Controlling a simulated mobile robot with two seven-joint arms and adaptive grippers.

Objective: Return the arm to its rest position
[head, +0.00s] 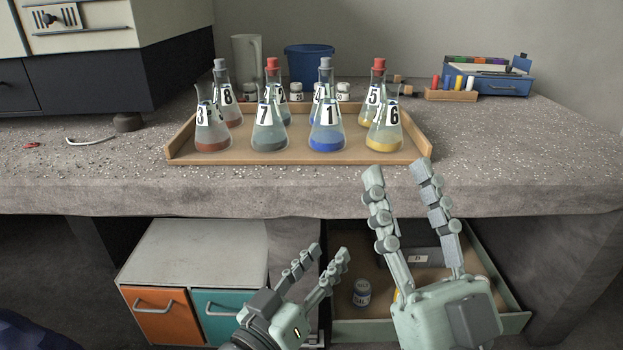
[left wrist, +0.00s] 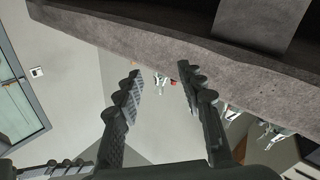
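My left gripper (head: 325,254) is at the lower middle of the head view, in front of the bench and over the cabinet's right side. Its fingers are apart with nothing between them; the left wrist view also shows the two open fingers (left wrist: 161,80). My right gripper (head: 399,170) is further right, larger in view, its fingertips near the bench's front edge. It is open and empty, with its palm in front of the open drawer (head: 515,300).
A wooden tray (head: 180,152) with several numbered flasks stands on the concrete bench (head: 90,185). Below are a cabinet (head: 190,250) with orange and teal fronts and the drawer holding a small jar (head: 362,293). A blue box (head: 495,80) is at the back right.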

